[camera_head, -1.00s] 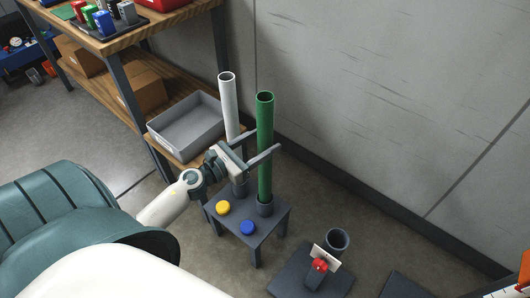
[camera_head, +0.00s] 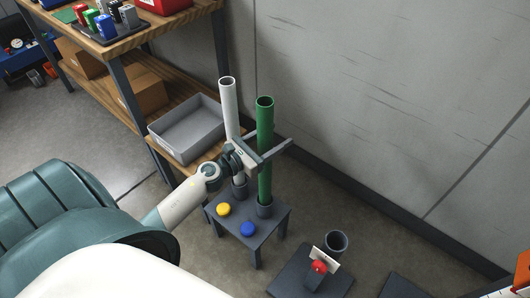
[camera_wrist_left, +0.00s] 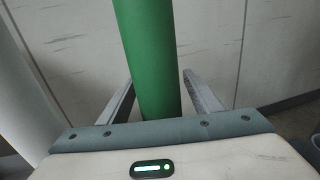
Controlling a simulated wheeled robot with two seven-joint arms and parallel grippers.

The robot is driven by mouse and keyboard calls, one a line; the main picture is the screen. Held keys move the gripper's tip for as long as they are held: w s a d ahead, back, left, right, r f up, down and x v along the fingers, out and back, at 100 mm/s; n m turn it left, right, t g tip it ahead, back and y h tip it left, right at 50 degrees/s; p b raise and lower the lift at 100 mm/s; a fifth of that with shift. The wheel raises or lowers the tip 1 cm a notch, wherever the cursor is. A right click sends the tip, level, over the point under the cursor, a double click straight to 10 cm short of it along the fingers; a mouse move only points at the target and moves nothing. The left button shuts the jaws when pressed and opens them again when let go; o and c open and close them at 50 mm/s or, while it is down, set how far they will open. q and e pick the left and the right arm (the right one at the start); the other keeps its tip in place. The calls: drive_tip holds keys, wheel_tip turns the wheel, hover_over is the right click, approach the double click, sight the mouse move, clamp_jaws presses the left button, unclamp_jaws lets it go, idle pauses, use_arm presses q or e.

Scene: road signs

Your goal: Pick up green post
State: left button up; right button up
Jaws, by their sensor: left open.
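The green post (camera_head: 265,125) is a tall hollow tube standing upright in a dark socket on a small dark stand (camera_head: 258,238). My left gripper (camera_head: 275,145) is open, with its fingers on either side of the green post. In the left wrist view the green post (camera_wrist_left: 147,55) rises between the two open fingers (camera_wrist_left: 160,92), with a gap visible on each side. A white post (camera_head: 228,112) stands upright behind my gripper on the same stand. My right gripper is out of view.
A yellow button (camera_head: 223,209) and a blue button (camera_head: 248,229) are on the stand top. A dark base with an empty tube socket (camera_head: 337,241) and a red part sits at front right. A shelf holding a grey bin (camera_head: 187,132) is at left; the wall is behind.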

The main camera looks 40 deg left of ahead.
use_arm(q)
drive_tip(key=shift+c, duration=0.7)
clamp_jaws()
drive_tip(key=shift+r, duration=0.1)
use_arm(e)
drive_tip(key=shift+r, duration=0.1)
